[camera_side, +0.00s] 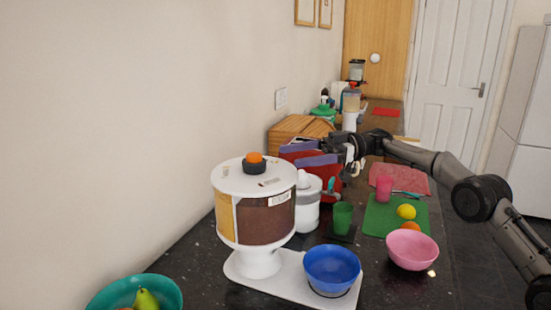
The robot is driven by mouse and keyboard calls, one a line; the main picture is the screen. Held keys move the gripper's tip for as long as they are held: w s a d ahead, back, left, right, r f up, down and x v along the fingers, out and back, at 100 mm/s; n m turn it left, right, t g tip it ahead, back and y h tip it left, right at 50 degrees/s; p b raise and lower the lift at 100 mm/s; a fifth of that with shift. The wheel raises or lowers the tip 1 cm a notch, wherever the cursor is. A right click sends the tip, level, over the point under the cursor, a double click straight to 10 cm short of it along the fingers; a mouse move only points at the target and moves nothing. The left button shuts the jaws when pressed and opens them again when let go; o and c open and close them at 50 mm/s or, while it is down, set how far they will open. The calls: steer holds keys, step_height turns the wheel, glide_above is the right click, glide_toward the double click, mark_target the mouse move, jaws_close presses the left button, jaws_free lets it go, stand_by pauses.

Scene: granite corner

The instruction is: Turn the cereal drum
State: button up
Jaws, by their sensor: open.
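The cereal drum (262,216) is a wide white-topped cylinder with brown and yellowish sections, on a white pedestal base (296,278). An orange and black knob (254,161) sits on its top. A blue bowl (332,268) stands on the base to the right of the pedestal. My gripper (352,168) is farther back and right of the drum, apart from it, near a red and purple item. Its jaws are open, and its fingertips are small and hard to make out against the clutter. I see nothing held in it.
A green cup (342,217), a pink bowl (412,249) and a green board (382,216) with a lemon (406,211) lie right of the drum. A white jar-like appliance (307,205) stands close behind it. A teal fruit bowl (165,290) is at front left, and the wall runs along the left.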

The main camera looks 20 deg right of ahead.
steer(key=d, duration=0.5)
steer(key=shift+s+d, duration=0.15)
steer(key=m+t+h, duration=0.3)
steer(key=m+t, duration=0.3)
steer(key=t, duration=0.3)
glide_toward(266, 166)
steer(key=x, duration=1)
steer(key=shift+a, duration=0.35)
